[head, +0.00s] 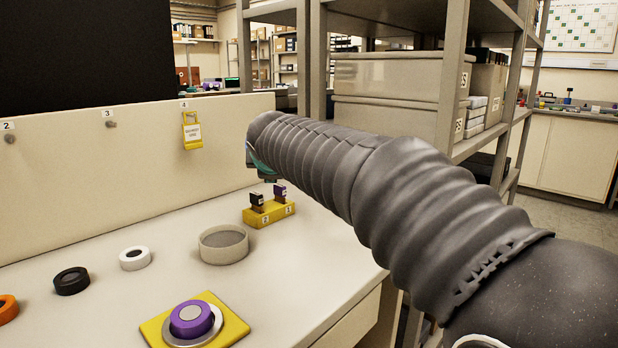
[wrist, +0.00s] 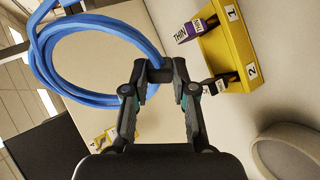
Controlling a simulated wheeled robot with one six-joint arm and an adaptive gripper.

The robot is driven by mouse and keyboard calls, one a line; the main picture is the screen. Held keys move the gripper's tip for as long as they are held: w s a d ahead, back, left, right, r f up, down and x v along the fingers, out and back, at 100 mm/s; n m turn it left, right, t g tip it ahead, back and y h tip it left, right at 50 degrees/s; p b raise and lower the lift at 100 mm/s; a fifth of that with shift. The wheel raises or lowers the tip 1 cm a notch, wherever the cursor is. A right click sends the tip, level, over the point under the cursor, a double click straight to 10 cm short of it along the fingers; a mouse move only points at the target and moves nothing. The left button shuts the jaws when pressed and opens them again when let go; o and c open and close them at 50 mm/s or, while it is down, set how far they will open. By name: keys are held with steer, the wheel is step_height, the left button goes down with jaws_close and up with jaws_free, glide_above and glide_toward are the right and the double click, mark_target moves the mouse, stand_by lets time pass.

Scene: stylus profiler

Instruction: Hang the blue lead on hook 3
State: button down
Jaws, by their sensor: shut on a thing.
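The blue lead (wrist: 95,20) is a coil of several loops in the wrist view. My gripper (wrist: 160,70) is shut on the coil at its right side, and the loops spread to the left of the fingers. In the head view my arm hides the lead and most of my gripper; only a small teal part (head: 262,172) shows below the arm's end. Hook 3 (head: 111,124) is a small bare knob under the label 3 on the upright panel. It stands well to the left of my arm's end.
Hook 2 (head: 10,138) is bare; a yellow lock-shaped tag (head: 192,134) hangs under label 4. On the bench stand a yellow block (head: 268,214) with dark pieces, a round dish (head: 223,246), a purple-topped part (head: 190,320) and several rings. Shelving (head: 455,80) rises behind my arm.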

steer(key=s+a+n+g+y, duration=0.1)
steer(key=s+a+n+y, duration=0.4)
steer(key=a, duration=0.5)
steer(key=s+a+r+n+g+y, duration=0.1)
steer(key=s+a+n+y, duration=0.3)
steer(key=s+a+y, duration=0.3)
steer(key=s+a, duration=0.3)
steer(key=a, duration=0.1)
steer(key=shift+a+r+n+y+b, duration=0.25)
steer(key=shift+a+n+y+b, duration=0.05)
steer(key=shift+n, duration=0.1)
steer(key=shift+w+p+x, duration=0.25)
steer(key=shift+p+x, duration=0.25)
steer(key=shift+x, duration=1.95)
steer(key=shift+w, duration=0.1)
steer(key=shift+w+p+x, duration=0.2)
steer(key=shift+p+x, duration=0.2)
steer(key=shift+x, duration=1.4)
steer(key=shift+d+f, duration=0.1)
steer(key=shift+f+b, duration=0.45)
steer(key=shift+b, duration=0.05)
